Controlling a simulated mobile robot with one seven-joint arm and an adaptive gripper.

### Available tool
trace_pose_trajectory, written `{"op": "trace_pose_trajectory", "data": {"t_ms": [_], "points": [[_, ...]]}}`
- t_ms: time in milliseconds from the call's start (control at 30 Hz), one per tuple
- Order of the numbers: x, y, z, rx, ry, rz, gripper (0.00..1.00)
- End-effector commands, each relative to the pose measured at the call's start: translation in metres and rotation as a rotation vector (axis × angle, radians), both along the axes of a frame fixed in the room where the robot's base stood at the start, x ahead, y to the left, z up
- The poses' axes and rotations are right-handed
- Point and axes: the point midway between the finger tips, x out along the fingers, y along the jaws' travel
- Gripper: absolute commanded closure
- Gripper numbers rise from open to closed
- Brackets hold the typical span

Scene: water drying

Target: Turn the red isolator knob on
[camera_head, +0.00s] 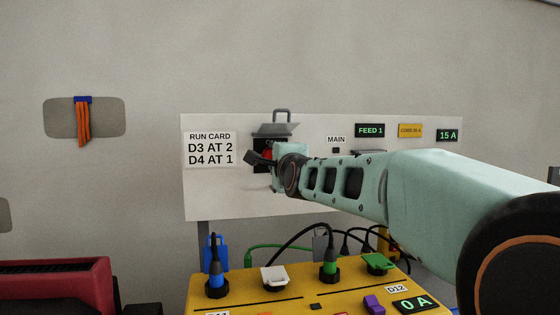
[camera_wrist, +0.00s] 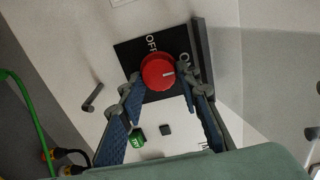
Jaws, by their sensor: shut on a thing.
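The red isolator knob (camera_wrist: 158,72) sits on a black plate (camera_wrist: 128,50) marked OFF and ON. Its white mark points right in the wrist view, towards the side with the ON label (camera_wrist: 184,64). My gripper (camera_wrist: 160,84) is shut on the knob, with one finger at each side of it. In the head view the knob (camera_head: 267,154) is a small red patch, mostly hidden by my gripper (camera_head: 263,158). A grey flap (camera_head: 278,129) with a handle stands raised above the plate.
The white panel carries a run card (camera_head: 210,150), a MAIN label (camera_head: 336,139) and a FEED 1 display (camera_head: 370,130). Below stands a yellow box (camera_head: 255,296) with plugs and cables. A red case (camera_head: 60,285) is at lower left.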

Motion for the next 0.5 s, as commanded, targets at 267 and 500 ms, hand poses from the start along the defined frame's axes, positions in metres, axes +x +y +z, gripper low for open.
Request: {"op": "trace_pose_trajectory", "data": {"t_ms": [267, 500], "points": [[0.0, 0.0002, 0.0005, 0.003, 0.0, 0.0, 0.68], [0.0, 0.0002, 0.0003, 0.001, 0.0, 0.0, 0.52]]}}
